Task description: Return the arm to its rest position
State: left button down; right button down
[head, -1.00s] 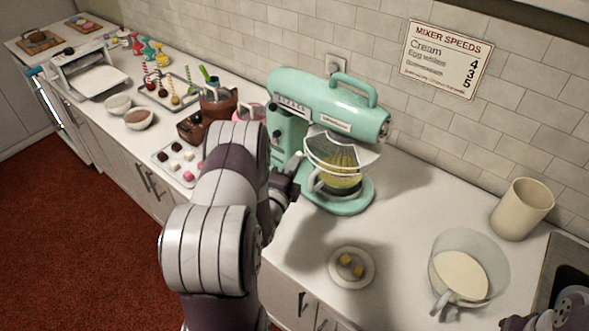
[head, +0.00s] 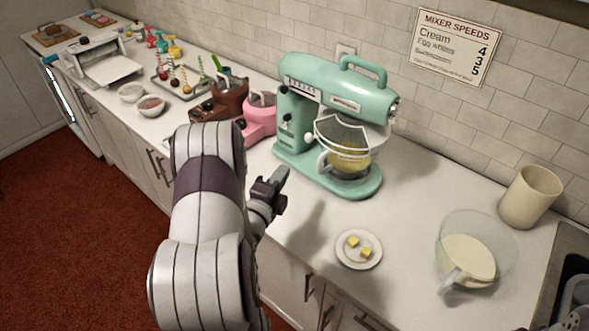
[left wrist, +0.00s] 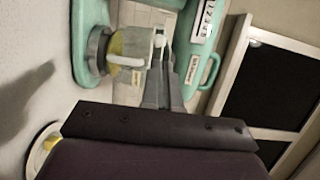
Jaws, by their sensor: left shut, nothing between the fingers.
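My left arm comes in from the lower left in the head view. Its gripper (head: 277,181) is shut and empty, in front of and apart from the mint green mixer (head: 335,88). The mixer's glass bowl (head: 345,160) holds something yellow under a clear guard. In the left wrist view the gripper's fingers (left wrist: 160,80) show before the mixer (left wrist: 90,40), seen tilted.
A plate with yellow cubes (head: 376,257), a jug of cream batter (head: 470,262) and a beige canister (head: 530,195) stand on the right counter. A pink machine (head: 262,118) and a brown one (head: 222,100) stand left of the mixer.

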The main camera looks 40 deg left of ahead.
pick_arm(q)
jog(key=s+f+n+g, duration=0.8)
jog(key=f+n+g, duration=0.1)
jog(key=f+n, duration=0.2)
jog(key=s+d+r+n+g+h, duration=0.2)
jog(key=d+r, duration=0.3)
jog(key=d, duration=0.5)
jog(key=s+d+r+n+g+h, duration=0.2)
jog(key=d+r+g, duration=0.3)
jog(key=d, duration=0.5)
jog(key=shift+s, duration=0.25)
jog(key=shift+d, duration=0.1)
